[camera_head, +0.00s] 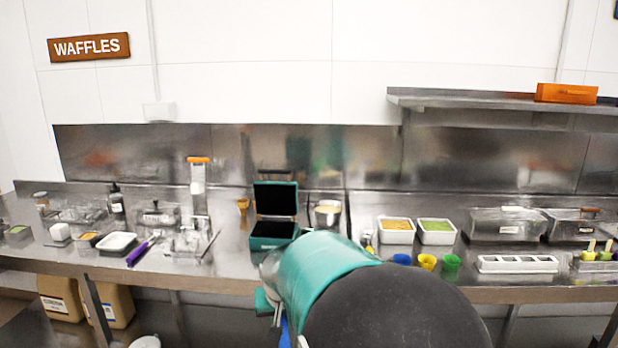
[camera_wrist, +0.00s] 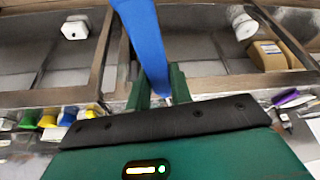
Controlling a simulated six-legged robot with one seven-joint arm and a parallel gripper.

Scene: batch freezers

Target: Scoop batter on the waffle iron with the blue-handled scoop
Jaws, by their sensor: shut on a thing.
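My gripper (camera_wrist: 160,90) is shut on the blue-handled scoop (camera_wrist: 144,40), whose blue handle runs up between the green fingers in the wrist view. The scoop's bowl is out of that view. In the head view my arm hides most of the gripper, and a bit of blue (camera_head: 285,328) shows below it, at the counter's front edge. The waffle iron (camera_head: 272,235) is a teal box with its lid (camera_head: 276,199) standing open, farther back on the counter. A round metal pot (camera_head: 328,213) stands just right of it; its contents, possibly batter, cannot be made out.
Left are a purple-handled tool (camera_head: 140,252), a white tray (camera_head: 116,243) and a clear stand (camera_head: 187,245).

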